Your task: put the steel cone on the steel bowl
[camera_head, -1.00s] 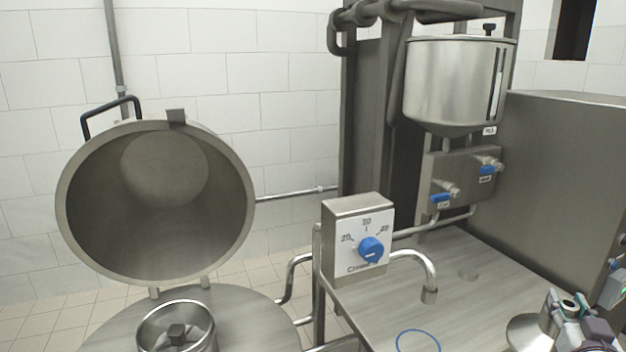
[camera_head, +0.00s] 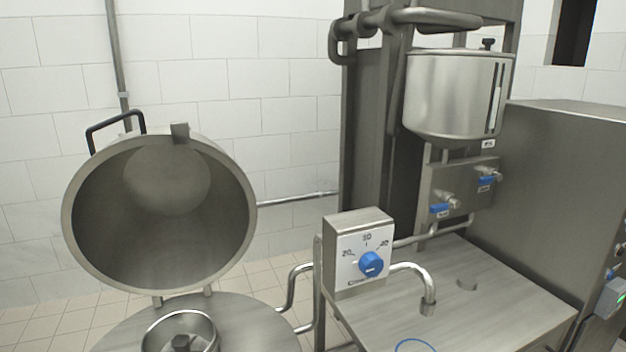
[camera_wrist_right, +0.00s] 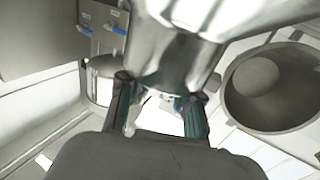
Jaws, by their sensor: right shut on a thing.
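The steel cone (camera_wrist_right: 180,55) fills the upper middle of the right wrist view, shiny and close to the camera. My right gripper (camera_wrist_right: 160,104) is shut on it, with one dark finger on each side of its lower part. Neither the cone nor my right gripper shows in the head view. What looks like the steel bowl (camera_head: 212,328) is the round, open, steel-rimmed vessel at the bottom left of the head view. A dark block sits in its middle, and the frame cuts off its lower edge. My left gripper is not in view.
A large open round steel lid (camera_head: 248,225) stands tilted behind the bowl. A dial box (camera_head: 358,225) and a bent spout (camera_head: 428,285) stand right of it. A steel tank (camera_head: 450,90) hangs above a mostly clear steel counter (camera_head: 510,310).

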